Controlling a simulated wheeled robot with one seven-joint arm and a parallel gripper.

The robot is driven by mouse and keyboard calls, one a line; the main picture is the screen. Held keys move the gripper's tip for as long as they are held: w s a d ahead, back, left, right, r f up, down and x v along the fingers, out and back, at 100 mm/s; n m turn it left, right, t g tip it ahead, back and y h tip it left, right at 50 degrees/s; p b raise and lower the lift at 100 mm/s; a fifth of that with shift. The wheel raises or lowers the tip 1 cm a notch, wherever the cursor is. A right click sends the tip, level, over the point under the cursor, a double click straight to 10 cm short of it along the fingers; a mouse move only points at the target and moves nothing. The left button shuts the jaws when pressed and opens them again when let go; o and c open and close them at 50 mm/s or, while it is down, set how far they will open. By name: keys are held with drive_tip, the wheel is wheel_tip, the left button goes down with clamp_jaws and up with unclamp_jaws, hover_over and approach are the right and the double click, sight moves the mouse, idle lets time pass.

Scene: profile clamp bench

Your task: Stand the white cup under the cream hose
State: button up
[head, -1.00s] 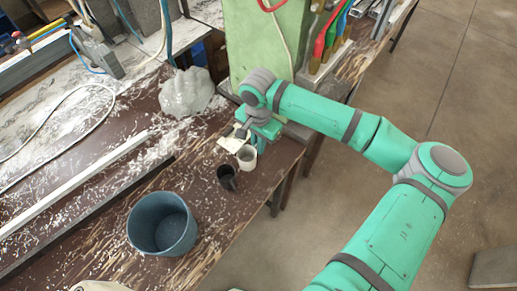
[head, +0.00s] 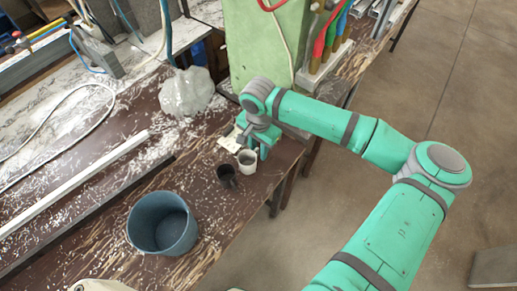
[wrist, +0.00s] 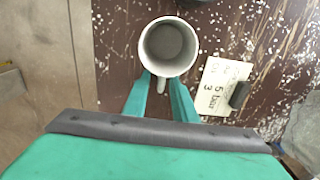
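The white cup (head: 247,161) stands upright on the brown bench near its right edge. In the wrist view the cup (wrist: 168,47) is seen from above, and its inside looks empty. Its handle points towards my gripper (wrist: 161,83). My two green fingers lie on either side of the handle, with gaps showing, so the gripper is open. In the head view my gripper (head: 259,146) is low beside the cup, partly hidden by my wrist. A cream hose (head: 161,35) hangs at the top left beside a blue one; its lower end is not clear.
A blue-grey bucket (head: 162,222) stands nearer on the bench. A label card (wrist: 222,86) lies beside the cup. A translucent lump (head: 187,92) and a green column (head: 255,45) stand behind. A long pale rail (head: 75,183) lies left.

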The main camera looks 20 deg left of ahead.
drive_tip(key=shift+r, duration=0.15)
wheel_tip(320, 180, up, 12)
idle(0.4)
drive_tip(key=shift+s, duration=0.1)
idle(0.4)
